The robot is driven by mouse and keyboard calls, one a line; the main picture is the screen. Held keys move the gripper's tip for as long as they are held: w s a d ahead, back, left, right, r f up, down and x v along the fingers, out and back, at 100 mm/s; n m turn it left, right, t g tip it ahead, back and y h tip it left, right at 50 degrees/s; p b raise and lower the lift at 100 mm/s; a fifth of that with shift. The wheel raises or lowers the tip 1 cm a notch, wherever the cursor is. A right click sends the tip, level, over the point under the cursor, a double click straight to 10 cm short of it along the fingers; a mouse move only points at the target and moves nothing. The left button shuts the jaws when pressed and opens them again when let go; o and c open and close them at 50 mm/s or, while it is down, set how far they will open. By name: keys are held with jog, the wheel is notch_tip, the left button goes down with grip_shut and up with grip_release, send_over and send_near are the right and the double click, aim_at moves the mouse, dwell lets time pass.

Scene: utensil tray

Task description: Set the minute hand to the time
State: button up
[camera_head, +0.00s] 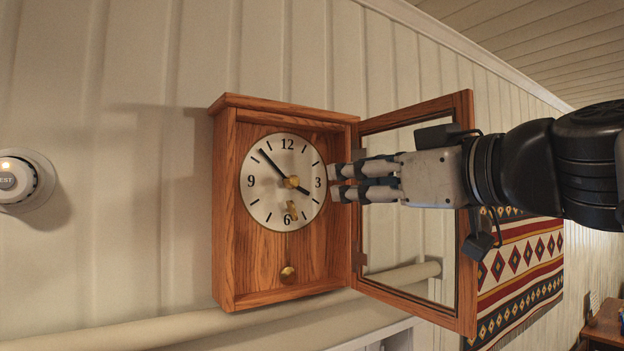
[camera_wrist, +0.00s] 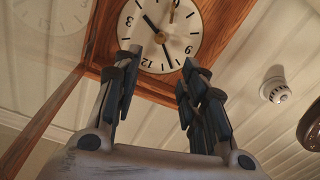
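A wooden wall clock (camera_head: 226,255) hangs with its glass door (camera_head: 466,290) swung open to the right. Its white face (camera_head: 262,205) has a long black minute hand (camera_head: 270,160) pointing between 10 and 11, close to 11, and a shorter hour hand (camera_head: 303,190) pointing near 4. In the wrist view the face (camera_wrist: 190,28) appears upside down, with the minute hand (camera_wrist: 169,56) toward the gripper. My gripper (camera_head: 338,182) is at the right edge of the face, near the 3. Its fingers stand apart and empty in the wrist view (camera_wrist: 162,57). Contact with the clock is not clear.
The open door's frame stands around my gripper's side, close to it. A round white wall device (camera_head: 22,180) is at the left. A patterned rug (camera_head: 520,262) hangs at the right. A pale rail (camera_head: 170,328) runs below the clock. The space before the face's left half is free.

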aim_at(295, 181)
jog(key=p+x, duration=0.5)
jog(key=x, duration=1.1)
jog(key=shift+w, duration=0.1)
jog(key=shift+c, duration=0.4)
grip_shut()
